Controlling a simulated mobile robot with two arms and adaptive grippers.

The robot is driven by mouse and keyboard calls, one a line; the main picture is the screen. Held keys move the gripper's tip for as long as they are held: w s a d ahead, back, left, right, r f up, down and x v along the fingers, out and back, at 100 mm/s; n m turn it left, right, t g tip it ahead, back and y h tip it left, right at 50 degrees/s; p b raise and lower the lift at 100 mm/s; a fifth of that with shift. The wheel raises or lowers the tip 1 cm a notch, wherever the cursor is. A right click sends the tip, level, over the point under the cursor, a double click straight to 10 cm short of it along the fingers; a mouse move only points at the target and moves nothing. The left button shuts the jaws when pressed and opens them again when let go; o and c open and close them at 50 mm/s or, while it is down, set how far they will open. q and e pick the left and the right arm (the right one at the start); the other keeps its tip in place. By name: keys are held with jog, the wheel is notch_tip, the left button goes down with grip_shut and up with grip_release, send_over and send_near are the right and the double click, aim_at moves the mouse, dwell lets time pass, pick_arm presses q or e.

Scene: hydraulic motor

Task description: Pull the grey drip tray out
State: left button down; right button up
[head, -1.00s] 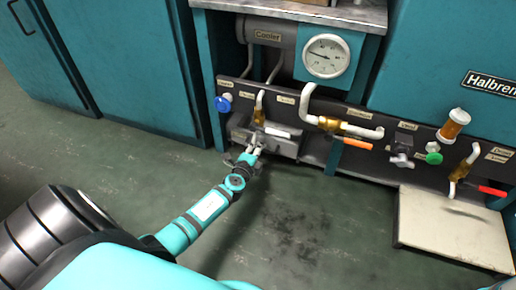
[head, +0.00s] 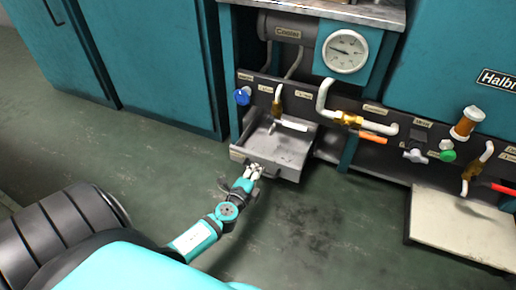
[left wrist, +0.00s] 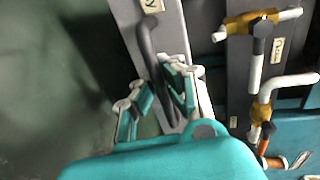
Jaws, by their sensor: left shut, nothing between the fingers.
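The grey drip tray (head: 283,147) juts out from under the dark valve panel, its open top and empty inside showing in the head view. My left gripper (head: 254,171) is at the tray's front wall, near the handle, shut with nothing clamped between the fingers. In the left wrist view, the dark curved handle (left wrist: 147,45) runs along the grey tray front (left wrist: 168,22), and my left gripper (left wrist: 157,86) is right at it. I cannot tell whether the fingers are hooked behind the handle. My right gripper is in neither view.
The valve panel (head: 330,115) above carries a blue knob (head: 242,96), a white lever (head: 291,125) over the tray, and an orange-handled valve (head: 373,137). A pale plate (head: 465,220) lies at the right. The green floor (head: 330,220) before the tray is clear.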

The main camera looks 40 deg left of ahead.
pick_arm(q)
jog(key=c, duration=1.4)
grip_release()
jog(key=v, duration=0.7)
jog(key=shift+s, duration=0.2)
jog(key=shift+r, duration=0.15)
